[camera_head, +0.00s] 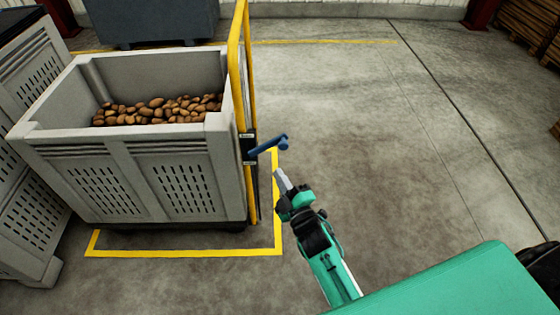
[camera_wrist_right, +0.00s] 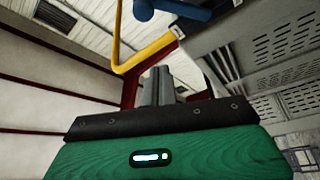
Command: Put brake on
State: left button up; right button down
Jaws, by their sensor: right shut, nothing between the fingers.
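A blue lever (camera_head: 268,146), the likely brake handle, sticks out to the right from a dark plate on the yellow frame beside the potato crate. Its outer end is raised a little. It also shows in the right wrist view as a blue shape (camera_wrist_right: 185,12) at the top edge. My right gripper (camera_head: 281,178) is shut and empty, just below and in front of the lever, apart from it in the head view. Its closed fingers also show in the right wrist view (camera_wrist_right: 158,85). My left gripper is not in view.
A grey crate (camera_head: 150,147) of potatoes (camera_head: 155,109) stands left of the lever. The yellow upright frame (camera_head: 236,60) rises at its right side. More crates (camera_head: 28,225) stand at the far left. The floor (camera_head: 390,130) to the right is clear.

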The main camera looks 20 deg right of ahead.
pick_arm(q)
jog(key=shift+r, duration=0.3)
pick_arm(e)
jog(key=shift+s+r, duration=0.1)
jog(key=shift+r, duration=0.35)
jog(key=x, duration=1)
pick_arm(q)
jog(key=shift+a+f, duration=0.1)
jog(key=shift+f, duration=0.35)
pick_arm(e)
jog(key=d, duration=0.1)
jog(key=d+f, duration=0.1)
jog(key=d, duration=0.1)
jog(key=shift+s+d+f, duration=0.2)
jog(key=shift+d+f, duration=0.15)
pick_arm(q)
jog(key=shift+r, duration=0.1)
pick_arm(e)
jog(key=shift+d+f, duration=0.1)
